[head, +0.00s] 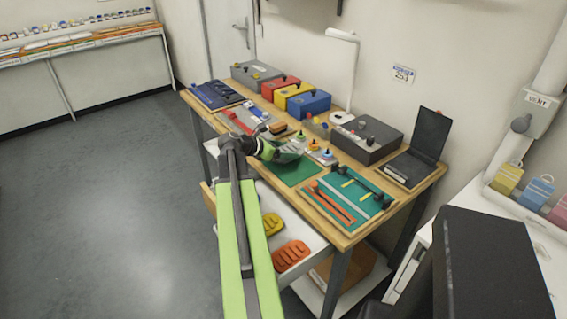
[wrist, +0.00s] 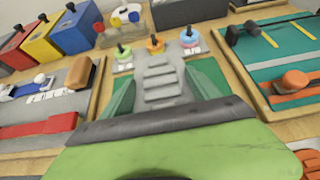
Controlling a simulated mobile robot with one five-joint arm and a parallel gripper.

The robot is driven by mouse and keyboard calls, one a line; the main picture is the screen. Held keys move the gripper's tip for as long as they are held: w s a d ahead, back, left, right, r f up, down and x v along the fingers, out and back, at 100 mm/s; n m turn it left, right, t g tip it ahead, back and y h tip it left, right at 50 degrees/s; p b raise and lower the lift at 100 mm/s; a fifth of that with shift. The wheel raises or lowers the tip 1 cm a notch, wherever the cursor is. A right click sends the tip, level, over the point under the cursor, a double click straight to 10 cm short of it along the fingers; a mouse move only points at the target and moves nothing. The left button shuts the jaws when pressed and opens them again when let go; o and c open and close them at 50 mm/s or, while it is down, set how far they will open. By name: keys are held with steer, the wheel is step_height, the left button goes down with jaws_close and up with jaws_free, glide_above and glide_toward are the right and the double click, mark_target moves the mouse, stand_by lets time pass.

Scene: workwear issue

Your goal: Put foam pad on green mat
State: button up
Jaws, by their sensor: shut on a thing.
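My gripper (head: 286,156) is over the back part of the green mat (head: 295,174) on the wooden workbench. It is shut on a grey foam pad with raised ribs (wrist: 160,82), which shows between the two fingers in the wrist view. The green mat (wrist: 207,76) shows on both sides of the pad there. The pad is above the mat in the picture; I cannot tell whether it touches it. In the head view the gripper mostly hides the pad.
Knobbed pegs in several colours (head: 315,147) stand just behind the mat. A teal board (head: 350,200) lies to the right, a grey board with a red piece (head: 240,118) to the left. An open drawer below holds a yellow pad (head: 272,225) and an orange pad (head: 291,256).

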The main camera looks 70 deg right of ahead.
step_height(320, 180, down, 4)
steer(key=b, duration=0.2)
steer(key=shift+r+b, duration=0.15)
steer(key=shift+b, duration=0.25)
steer(key=shift+r, duration=0.2)
steer(key=shift+f, duration=0.15)
steer(key=o, duration=1.3)
steer(key=shift+o, duration=0.2)
